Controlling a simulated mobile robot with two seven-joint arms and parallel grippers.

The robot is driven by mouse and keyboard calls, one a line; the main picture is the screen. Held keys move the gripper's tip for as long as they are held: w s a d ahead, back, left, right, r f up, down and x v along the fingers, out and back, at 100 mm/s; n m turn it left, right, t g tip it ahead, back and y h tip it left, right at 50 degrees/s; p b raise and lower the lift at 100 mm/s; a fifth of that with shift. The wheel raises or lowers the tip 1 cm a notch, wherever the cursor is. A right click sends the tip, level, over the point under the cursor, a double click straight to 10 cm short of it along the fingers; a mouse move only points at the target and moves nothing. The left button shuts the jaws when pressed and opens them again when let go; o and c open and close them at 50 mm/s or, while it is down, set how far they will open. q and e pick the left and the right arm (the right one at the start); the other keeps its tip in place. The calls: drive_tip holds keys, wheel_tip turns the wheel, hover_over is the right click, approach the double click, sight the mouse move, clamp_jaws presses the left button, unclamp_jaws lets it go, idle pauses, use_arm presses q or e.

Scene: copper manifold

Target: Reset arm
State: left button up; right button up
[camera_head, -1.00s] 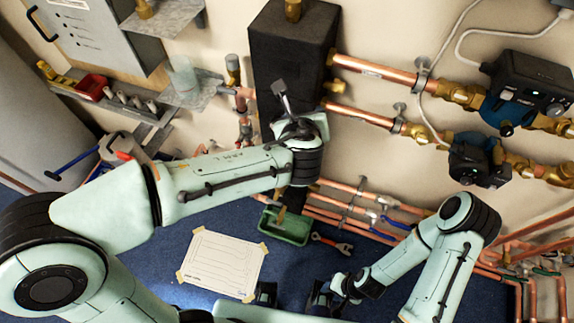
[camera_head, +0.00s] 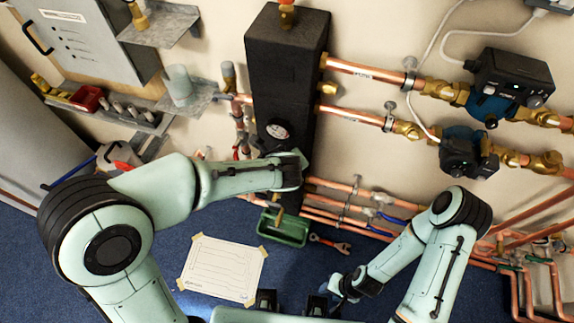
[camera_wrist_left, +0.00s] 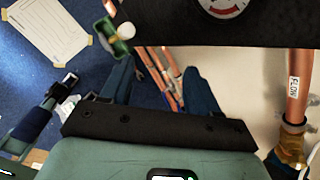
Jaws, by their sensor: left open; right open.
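My left arm reaches in from the left, its wrist (camera_head: 288,172) in front of the lower part of the black insulated block (camera_head: 282,75). Its fingers are hidden in the head view. In the left wrist view my left gripper (camera_wrist_left: 157,68) has its two blue fingers spread apart, with nothing between them. My right arm is folded at the lower right, and my right gripper (camera_head: 338,285) is low above the floor, right of the paper sheet. Its fingers are small and partly covered there. I see nothing held in it.
A round gauge (camera_head: 277,132) sits on the block, just above my left wrist. Copper pipes (camera_head: 365,118) and pumps (camera_head: 511,80) line the wall to the right. A green tray (camera_head: 285,232), a red-handled wrench (camera_head: 330,245) and a paper sheet (camera_head: 222,268) lie on the blue floor.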

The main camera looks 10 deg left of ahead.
use_arm(q)
drive_tip(key=shift+f, duration=0.1)
idle(0.4)
drive_tip(key=s+a+f+n+g+h, duration=0.2)
drive_tip(key=s+a+f+n+g, duration=0.1)
drive_tip(key=s+f+n, duration=0.9)
drive_tip(key=s+a+f+n+g+h, duration=0.1)
drive_tip(key=s+a+f+n+g, duration=0.3)
drive_tip(key=s+f+n, duration=0.9)
wheel_tip(320, 180, down, 8)
drive_tip(key=a+n, duration=0.1)
drive_tip(key=n, duration=0.5)
drive_tip(key=shift+s+n+h, duration=0.15)
drive_tip(key=shift+n+h, duration=0.15)
drive_tip(key=shift+h, duration=0.1)
drive_tip(key=c, duration=0.3)
drive_tip(key=shift+c, duration=0.2)
